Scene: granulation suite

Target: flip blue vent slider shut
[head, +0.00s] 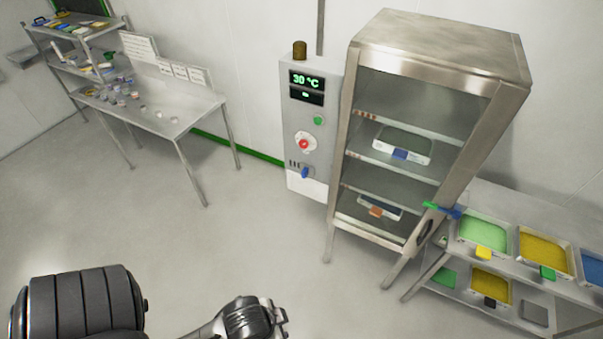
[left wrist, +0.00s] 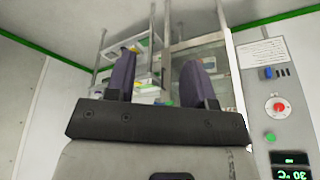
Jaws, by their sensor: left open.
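The blue vent slider (head: 305,172) sits low on the front of the grey control panel (head: 293,124), beside a row of small dark slots. It also shows in the left wrist view (left wrist: 267,73), where the scene appears upside down, next to the dark slots. My left gripper (left wrist: 158,82) is open, with two dark fingers spread apart and nothing visible between them. The slider lies to the right of the fingers in that view, apart from them. In the head view I see parts of my arm at the bottom, but no clear fingertips. My right gripper is not in view.
The panel carries a red button (head: 304,143), a green button (head: 318,120) and a 30 °C display (head: 305,80). A steel glass-fronted cabinet (head: 440,48) stands close on its right. A tray rack (head: 515,265) is further right, a steel table (head: 190,110) left. The floor before the panel is clear.

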